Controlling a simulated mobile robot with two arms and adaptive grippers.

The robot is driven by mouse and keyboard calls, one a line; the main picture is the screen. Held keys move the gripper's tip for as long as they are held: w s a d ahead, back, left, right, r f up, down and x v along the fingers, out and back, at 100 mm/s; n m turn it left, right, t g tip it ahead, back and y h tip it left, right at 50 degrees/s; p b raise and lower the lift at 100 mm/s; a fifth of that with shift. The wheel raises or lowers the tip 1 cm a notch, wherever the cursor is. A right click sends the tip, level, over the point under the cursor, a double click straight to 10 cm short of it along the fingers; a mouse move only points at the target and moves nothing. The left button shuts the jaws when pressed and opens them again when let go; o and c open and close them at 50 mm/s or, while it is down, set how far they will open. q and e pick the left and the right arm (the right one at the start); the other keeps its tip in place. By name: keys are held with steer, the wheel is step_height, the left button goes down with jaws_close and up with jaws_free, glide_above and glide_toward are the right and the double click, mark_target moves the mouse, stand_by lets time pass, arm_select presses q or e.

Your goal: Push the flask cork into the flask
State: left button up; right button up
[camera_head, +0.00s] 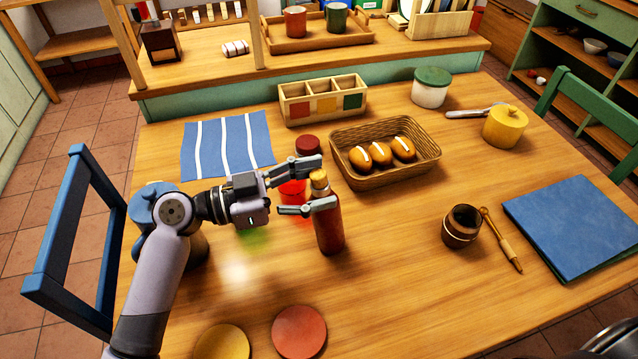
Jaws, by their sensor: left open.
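The flask (329,232) is a tall red-brown bottle standing upright on the wooden table, left of the bread basket. The flask cork (319,177) is a tan stopper at the top of its neck. How deep it sits cannot be told. My left gripper (325,182) is open, coming in from the left. One finger is on the far side of the cork and the other crosses in front of the flask's upper part. I cannot tell whether either finger touches. My right gripper is not in view.
Close by are a woven basket (424,168) with buns, a dark red-lidded jar (307,145) and a red translucent item (292,192). A brown cup (460,228) stands to the right. Red (299,331) and yellow (222,343) discs lie in front. The table between flask and brown cup is clear.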

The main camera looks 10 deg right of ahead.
arm_select(q)
steer(key=shift+s+a+f+b, duration=0.15)
steer(key=shift+a+b, duration=0.15)
steer(key=shift+a, duration=0.35)
steer(key=shift+w+a+f+b, duration=0.1)
steer(key=shift+a+b, duration=0.2)
steer(key=shift+a, duration=0.3)
step_height(320, 180, up, 10)
steer(key=shift+r, duration=0.25)
stand_by(1.0)
